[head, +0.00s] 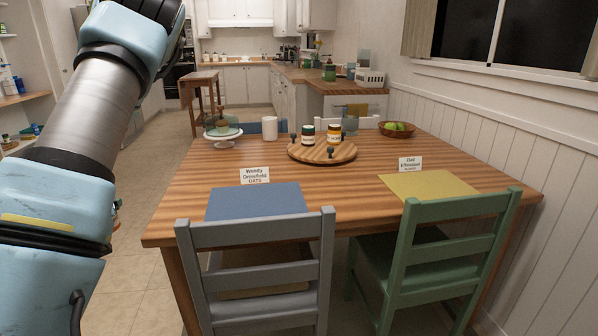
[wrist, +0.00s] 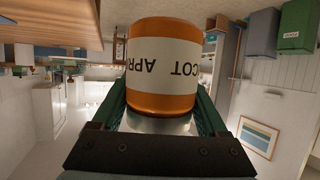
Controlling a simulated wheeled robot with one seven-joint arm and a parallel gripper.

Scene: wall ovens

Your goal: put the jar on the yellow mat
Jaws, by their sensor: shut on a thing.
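My gripper (wrist: 162,100) is shut on a jar (wrist: 163,65), its two green fingers on either side. The jar is orange with a white label, of which I read part, "APRICOT"; the lettering is upside down in the wrist view, and the room looks inverted there too. In the head view my arm rises out of the top left, and the gripper and held jar are out of frame. The yellow mat (head: 428,186) lies bare at the right front of the wooden table, behind the green chair.
A blue mat (head: 254,201) lies at the left front. Name cards (head: 410,164) stand behind the mats. The green chair (head: 455,238) and grey chair (head: 258,235) block the front edge.

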